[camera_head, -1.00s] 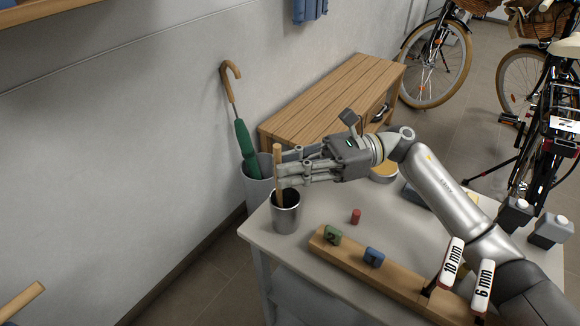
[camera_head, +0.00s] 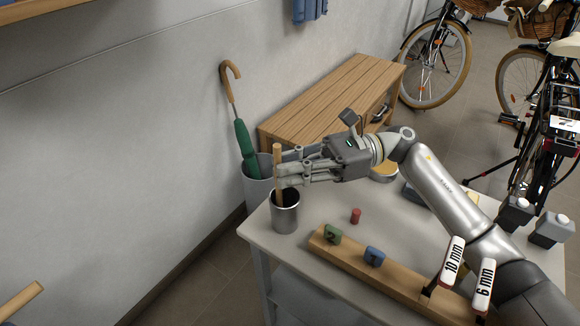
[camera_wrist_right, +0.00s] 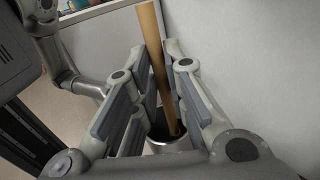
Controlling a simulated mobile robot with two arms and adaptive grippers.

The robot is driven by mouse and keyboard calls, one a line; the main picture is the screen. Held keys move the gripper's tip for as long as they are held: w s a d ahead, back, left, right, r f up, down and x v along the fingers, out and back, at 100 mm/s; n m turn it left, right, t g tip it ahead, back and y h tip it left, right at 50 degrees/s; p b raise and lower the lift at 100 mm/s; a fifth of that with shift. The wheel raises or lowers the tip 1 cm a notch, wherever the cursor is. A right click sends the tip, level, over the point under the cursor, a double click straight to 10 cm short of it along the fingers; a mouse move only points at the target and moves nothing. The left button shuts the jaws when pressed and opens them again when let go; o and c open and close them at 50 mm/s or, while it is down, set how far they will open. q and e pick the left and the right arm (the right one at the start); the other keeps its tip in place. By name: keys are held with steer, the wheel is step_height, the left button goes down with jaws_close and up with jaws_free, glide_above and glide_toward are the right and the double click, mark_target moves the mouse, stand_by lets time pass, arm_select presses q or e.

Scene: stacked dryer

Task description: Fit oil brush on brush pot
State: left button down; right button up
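The oil brush's wooden handle (camera_head: 278,172) stands nearly upright in the metal brush pot (camera_head: 285,214) at the table's left corner. Its lower end is hidden inside the pot. My right gripper (camera_head: 283,166) is above the pot with the handle between its fingers. In the right wrist view the handle (camera_wrist_right: 156,50) leans slightly and runs down between the spread fingers (camera_wrist_right: 160,95) into the pot (camera_wrist_right: 170,145). Gaps show beside the handle, so the fingers look open around it. My left gripper is not in view.
A grey bin (camera_head: 257,188) with a green umbrella (camera_head: 245,148) stands behind the pot. A red cylinder (camera_head: 356,216) and a wooden block rack (camera_head: 395,285) with tool handles lie to the right. A slatted bench (camera_head: 335,95) stands behind; a wooden rod (camera_head: 20,302) shows lower left.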

steer(key=o, duration=0.5)
steer(key=shift+f, duration=0.15)
steer(key=shift+o, duration=0.2)
